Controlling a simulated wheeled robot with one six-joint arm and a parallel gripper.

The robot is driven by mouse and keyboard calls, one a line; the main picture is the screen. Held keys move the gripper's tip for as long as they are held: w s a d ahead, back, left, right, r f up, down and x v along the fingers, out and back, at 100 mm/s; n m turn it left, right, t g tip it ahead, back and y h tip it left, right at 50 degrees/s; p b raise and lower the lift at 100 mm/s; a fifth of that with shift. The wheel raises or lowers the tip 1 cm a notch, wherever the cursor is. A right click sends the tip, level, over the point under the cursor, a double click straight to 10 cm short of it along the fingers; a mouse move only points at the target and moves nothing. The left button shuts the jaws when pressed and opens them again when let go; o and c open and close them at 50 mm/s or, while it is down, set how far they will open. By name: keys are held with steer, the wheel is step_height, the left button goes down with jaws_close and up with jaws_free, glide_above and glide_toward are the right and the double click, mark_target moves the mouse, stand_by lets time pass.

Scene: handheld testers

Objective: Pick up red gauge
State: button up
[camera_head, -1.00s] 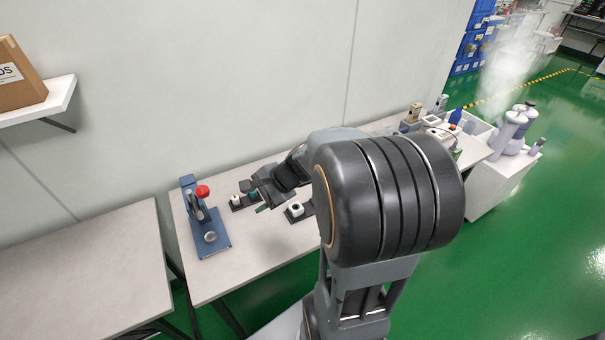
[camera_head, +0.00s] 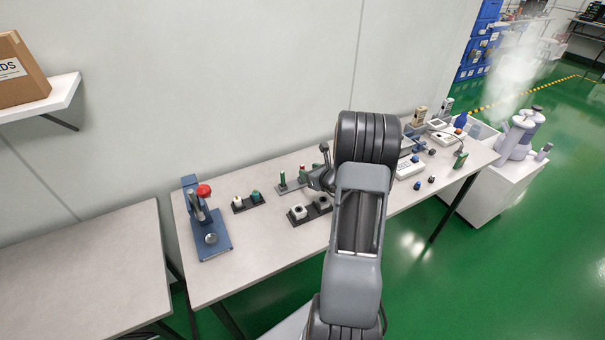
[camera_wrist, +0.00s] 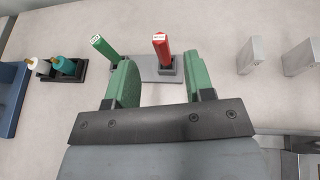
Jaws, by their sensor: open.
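The red gauge (camera_wrist: 162,46) stands upright in a grey holder (camera_wrist: 148,68) in the wrist view, with a white label on its top. A green gauge (camera_wrist: 104,47) stands at the left end of the same holder. My gripper (camera_wrist: 158,82) is open, with green fingers, and nothing is between them. The red gauge shows just beyond the fingertips, between the two fingers in the picture and nearer the right one. In the head view the green gauge (camera_head: 283,180) shows on the table, and my gripper (camera_head: 318,180) is partly hidden by my arm.
A blue press with a red knob (camera_head: 203,191) stands at the table's left. Dark trays with connectors (camera_head: 248,201) and white-topped blocks (camera_head: 298,213) lie near the holder. Grey blocks (camera_wrist: 300,57) stand to the right in the wrist view. Testers (camera_head: 410,168) crowd the right end.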

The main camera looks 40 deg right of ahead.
steer(key=shift+p+x, duration=0.45)
steer(key=shift+x, duration=3.05)
steer(key=shift+r, duration=0.15)
jaws_close()
